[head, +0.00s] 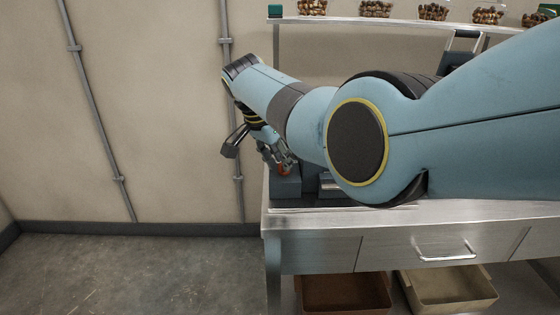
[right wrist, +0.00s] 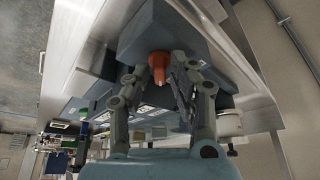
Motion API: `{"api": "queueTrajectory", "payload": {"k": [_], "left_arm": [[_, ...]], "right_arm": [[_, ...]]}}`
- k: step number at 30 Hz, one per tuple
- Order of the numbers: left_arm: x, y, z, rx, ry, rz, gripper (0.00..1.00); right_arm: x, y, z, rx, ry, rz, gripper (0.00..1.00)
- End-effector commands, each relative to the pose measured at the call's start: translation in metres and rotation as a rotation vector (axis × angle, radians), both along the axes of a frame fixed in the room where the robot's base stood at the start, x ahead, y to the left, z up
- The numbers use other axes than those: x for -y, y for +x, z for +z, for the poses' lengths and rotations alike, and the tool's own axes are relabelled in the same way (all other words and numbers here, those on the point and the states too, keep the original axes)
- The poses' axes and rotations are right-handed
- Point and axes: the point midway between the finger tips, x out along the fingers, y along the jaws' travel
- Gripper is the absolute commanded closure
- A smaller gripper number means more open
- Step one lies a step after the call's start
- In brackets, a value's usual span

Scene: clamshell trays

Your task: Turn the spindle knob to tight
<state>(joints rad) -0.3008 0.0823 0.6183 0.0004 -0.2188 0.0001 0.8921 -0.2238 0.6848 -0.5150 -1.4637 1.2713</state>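The spindle knob is a small orange knob (right wrist: 158,66) on a dark blue-grey block (right wrist: 165,30) in the right wrist view. My right gripper (right wrist: 160,72) reaches the knob, with one finger on each side of it. The fingers stand apart and look wider than the knob; any contact is hard to tell. In the head view, the right gripper (head: 275,155) is over the block (head: 285,187) at the bench's left end, and a bit of the orange knob (head: 285,170) shows below the fingers. No tight marking can be read. My left gripper is not in view.
The steel bench (head: 400,212) has a drawer and bins below, a brown one (head: 345,295) and a beige one (head: 450,290). My right arm hides much of the bench top. A shelf (head: 380,20) behind holds several clear trays of brown items. Floor at left is clear.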

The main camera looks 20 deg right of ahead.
Motion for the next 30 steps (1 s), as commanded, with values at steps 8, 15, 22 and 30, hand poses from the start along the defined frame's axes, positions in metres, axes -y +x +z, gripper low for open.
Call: {"api": "queueTrajectory", "payload": {"k": [8,15,22,30], "left_arm": [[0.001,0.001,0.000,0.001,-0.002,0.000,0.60],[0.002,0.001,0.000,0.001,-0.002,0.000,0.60],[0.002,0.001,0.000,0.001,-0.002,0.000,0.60],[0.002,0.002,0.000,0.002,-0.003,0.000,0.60]], "right_arm": [[-0.017,-0.008,0.043,0.003,0.004,0.001,0.77],[-0.023,-0.012,0.062,0.000,0.001,-0.001,0.77],[-0.024,-0.012,0.063,-0.001,0.000,0.000,0.77],[0.007,-0.051,0.007,-0.045,0.040,0.079,0.77]]}}
